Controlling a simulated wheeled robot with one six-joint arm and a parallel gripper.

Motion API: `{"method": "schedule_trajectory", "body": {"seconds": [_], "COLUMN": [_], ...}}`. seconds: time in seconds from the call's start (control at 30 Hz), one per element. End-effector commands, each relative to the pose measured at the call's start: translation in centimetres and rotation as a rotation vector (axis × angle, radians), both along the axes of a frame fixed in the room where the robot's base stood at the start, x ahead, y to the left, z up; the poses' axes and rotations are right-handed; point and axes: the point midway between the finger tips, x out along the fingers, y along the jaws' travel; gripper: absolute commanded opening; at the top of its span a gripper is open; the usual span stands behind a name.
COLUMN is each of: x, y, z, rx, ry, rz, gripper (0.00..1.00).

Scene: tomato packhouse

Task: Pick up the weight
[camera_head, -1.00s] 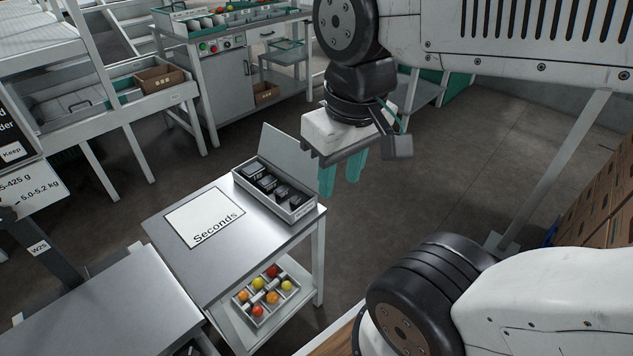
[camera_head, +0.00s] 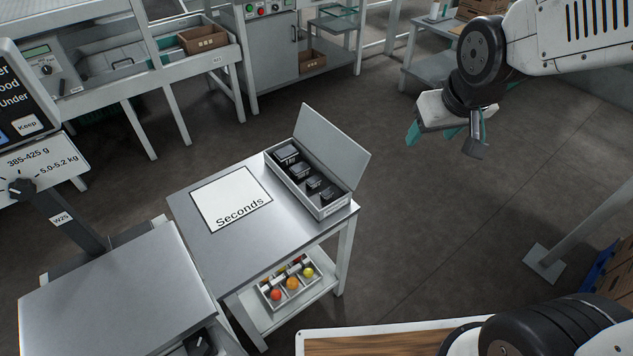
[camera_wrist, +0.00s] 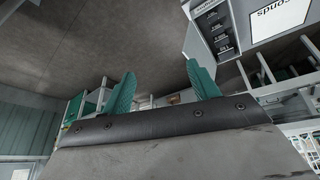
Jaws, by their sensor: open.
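Several black weights (camera_head: 313,182) sit in a row in a grey open-lidded box (camera_head: 331,208) on the right side of a metal table. The box also shows in the wrist view (camera_wrist: 194,13), at the top, with the dark weights (camera_wrist: 219,29) in it. I cannot tell from the task which weight is meant. My gripper (camera_head: 444,134) is up and to the right of the box, over bare floor, well apart from it. Its two teal fingers stand apart with nothing between them, as the wrist view (camera_wrist: 163,92) also shows.
The metal table (camera_head: 235,240) bears a "Seconds" sheet (camera_head: 231,199); a tray of tomatoes (camera_head: 284,304) stands on its lower shelf. The box's raised lid (camera_head: 333,148) stands at its back right. A scale platform (camera_head: 110,300) is at the left. Floor right of the table is clear.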

Motion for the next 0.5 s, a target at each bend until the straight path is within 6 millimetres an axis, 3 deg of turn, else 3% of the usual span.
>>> {"method": "schedule_trajectory", "body": {"seconds": [0.1,0.2,0.4,0.5], "x": [5.1,8.6,13.5,14.6], "y": [2.4,4.7,10.0,12.5], "z": [-3.7,-6.8,-13.3,-16.3], "rx": [0.007,0.026,0.092,0.137], "ry": [-0.091,-0.177,-0.344,-0.418], "rz": [0.071,0.131,0.249,0.299], "gripper": [0.6,0.6,0.6,0.6]}}
